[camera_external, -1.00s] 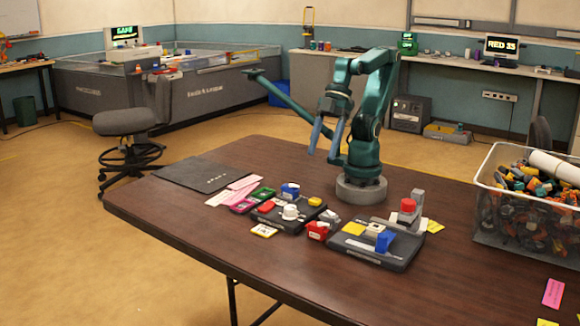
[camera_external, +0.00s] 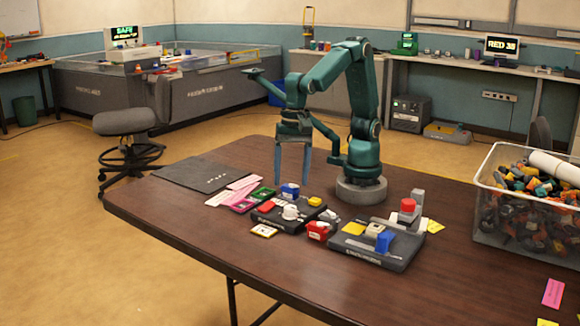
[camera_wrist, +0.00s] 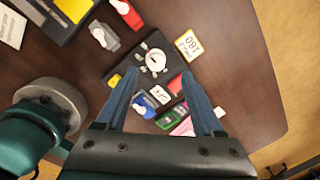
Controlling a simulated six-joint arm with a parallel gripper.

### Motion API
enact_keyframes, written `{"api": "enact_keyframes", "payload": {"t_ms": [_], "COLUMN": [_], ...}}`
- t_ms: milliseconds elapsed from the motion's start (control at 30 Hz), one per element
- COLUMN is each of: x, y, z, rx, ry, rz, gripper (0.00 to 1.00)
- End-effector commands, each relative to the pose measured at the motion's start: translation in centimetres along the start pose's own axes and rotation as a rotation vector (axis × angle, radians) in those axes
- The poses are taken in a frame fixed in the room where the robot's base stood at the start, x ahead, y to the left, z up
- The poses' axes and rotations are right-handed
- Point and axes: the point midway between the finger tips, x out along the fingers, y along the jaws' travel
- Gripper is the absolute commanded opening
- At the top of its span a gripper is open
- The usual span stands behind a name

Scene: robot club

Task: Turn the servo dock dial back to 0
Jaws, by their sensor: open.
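The servo dock appears to be the dark plate (camera_external: 267,217) near the table's middle, bearing a round white dial (camera_external: 290,212) with a raised knob. In the wrist view the dial (camera_wrist: 155,60) shows near the picture's centre, just beyond my fingertips. Its setting is too small to read. My gripper (camera_external: 292,180) is open and empty, pointing down above and behind the dock. In the wrist view its two blue fingers (camera_wrist: 160,76) are wide apart, and nothing is between them at grasp height.
A red block (camera_external: 267,206), a yellow block (camera_external: 315,201) and a blue block (camera_external: 290,190) crowd the dial. A second dark plate (camera_external: 370,255) with coloured parts lies to the right. A yellow-edged card (camera_wrist: 189,45) reads 180. A clear bin (camera_external: 520,240) stands far right.

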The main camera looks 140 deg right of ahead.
Motion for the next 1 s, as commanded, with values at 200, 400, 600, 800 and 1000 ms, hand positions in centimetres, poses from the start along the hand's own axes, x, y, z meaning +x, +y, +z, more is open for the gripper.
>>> {"api": "enact_keyframes", "payload": {"t_ms": [200, 400, 600, 800, 1000], "x": [2.7, 4.8, 7.2, 7.9, 7.9], "y": [0.0, 0.3, 0.4, 0.5, 0.5], "z": [-0.6, -0.9, -1.0, -1.0, -1.0], "rx": [0.014, 0.016, 0.015, 0.014, 0.014], "ry": [0.058, 0.066, 0.064, 0.061, 0.061], "rz": [0.071, 0.082, 0.080, 0.076, 0.076], "gripper": [0.69, 0.69, 0.69, 0.69, 0.62]}}
